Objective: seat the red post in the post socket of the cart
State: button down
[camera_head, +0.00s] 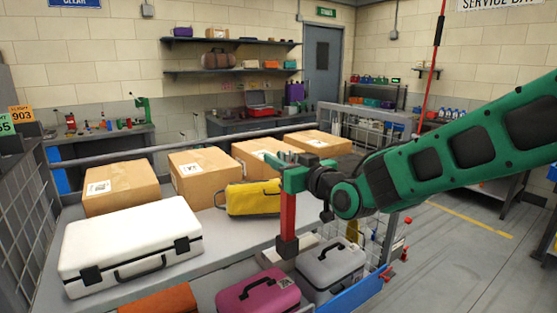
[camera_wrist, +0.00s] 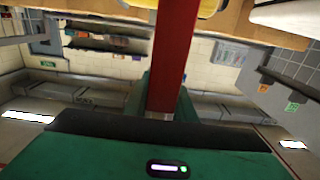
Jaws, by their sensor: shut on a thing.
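The red post (camera_head: 288,213) hangs upright below my green gripper (camera_head: 292,172) in the head view. My gripper is shut on its upper part. A dark square block (camera_head: 287,246) is at the post's lower end; I cannot tell whether it is the post's foot or a socket. In the wrist view the red post (camera_wrist: 177,55) runs up from the dark edge of my gripper (camera_wrist: 165,118). The cart (camera_head: 352,296) seems to be the low carrier with a blue edge at the front right. Its post socket cannot be made out clearly.
A grey table holds a white case (camera_head: 130,243), a yellow bag (camera_head: 252,198) behind the post, and several cardboard boxes (camera_head: 120,187). Open floor (camera_head: 455,265) is at the right.

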jog(key=shift+f, duration=1.2)
jog(key=c, duration=1.4)
grip_release()
jog(key=shift+f, duration=0.1)
jog(key=v, duration=1)
jog(key=shift+s+d, duration=0.3)
jog(key=shift+d, duration=0.05)
